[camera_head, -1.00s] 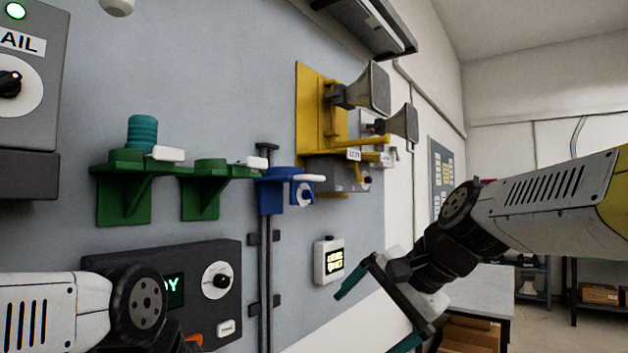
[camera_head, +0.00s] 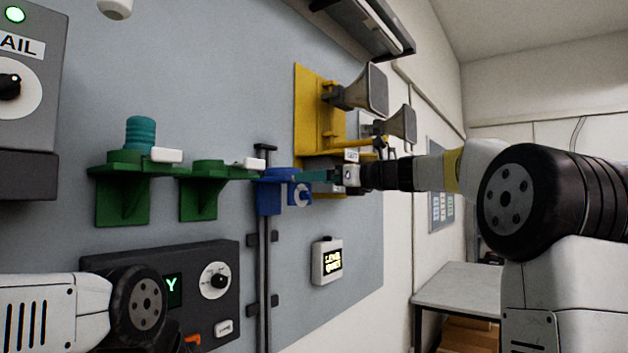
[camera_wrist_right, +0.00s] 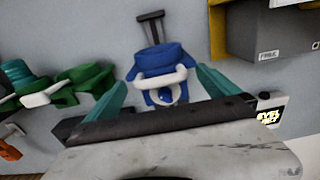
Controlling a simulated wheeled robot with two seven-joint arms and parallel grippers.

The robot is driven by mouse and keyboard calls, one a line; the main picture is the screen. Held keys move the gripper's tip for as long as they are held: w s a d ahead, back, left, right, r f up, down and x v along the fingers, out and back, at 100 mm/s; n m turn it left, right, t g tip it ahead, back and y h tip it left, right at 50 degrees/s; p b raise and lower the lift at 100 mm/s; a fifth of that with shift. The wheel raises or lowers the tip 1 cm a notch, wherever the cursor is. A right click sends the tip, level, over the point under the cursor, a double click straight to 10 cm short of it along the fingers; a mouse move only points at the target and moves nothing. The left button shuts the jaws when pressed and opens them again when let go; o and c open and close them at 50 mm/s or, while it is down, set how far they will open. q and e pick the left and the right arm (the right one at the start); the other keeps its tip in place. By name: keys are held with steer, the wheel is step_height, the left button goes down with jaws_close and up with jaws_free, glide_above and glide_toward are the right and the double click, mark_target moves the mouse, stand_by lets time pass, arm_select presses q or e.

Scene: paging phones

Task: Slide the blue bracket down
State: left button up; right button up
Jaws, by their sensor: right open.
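The blue bracket (camera_head: 270,193) sits near the top of a dark vertical rail (camera_head: 264,290) on the grey wall panel. In the right wrist view the blue bracket (camera_wrist_right: 160,62) shows a white bar and a round knob at its front. My right gripper (camera_head: 310,177) is at the bracket's front in the head view. In the right wrist view its teal fingers (camera_wrist_right: 160,95) are spread open, one on each side of the bracket's front. I cannot tell whether they touch it. My left arm shows at lower left, but its fingers are out of the picture.
Green brackets (camera_head: 120,195) stand left of the rail, one holding a teal cylinder (camera_head: 140,132). A yellow bracket with horn speakers (camera_head: 318,110) is up right. A dark control box (camera_head: 160,270) and a small display box (camera_head: 327,262) sit lower. The panel beneath the bracket is mostly clear.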

steer(key=shift+x, duration=1)
steer(key=c, duration=2)
step_height(320, 180, down, 44)
steer(key=shift+s+r, duration=0.1)
steer(key=shift+r, duration=0.1)
steer(key=shift+c, duration=0.2)
steer(key=shift+f, duration=0.1)
steer(key=o, duration=2)
steer(key=shift+o, duration=0.2)
steer(key=v, duration=0.7)
steer(key=shift+s+d, duration=0.2)
steer(key=shift+d, duration=0.15)
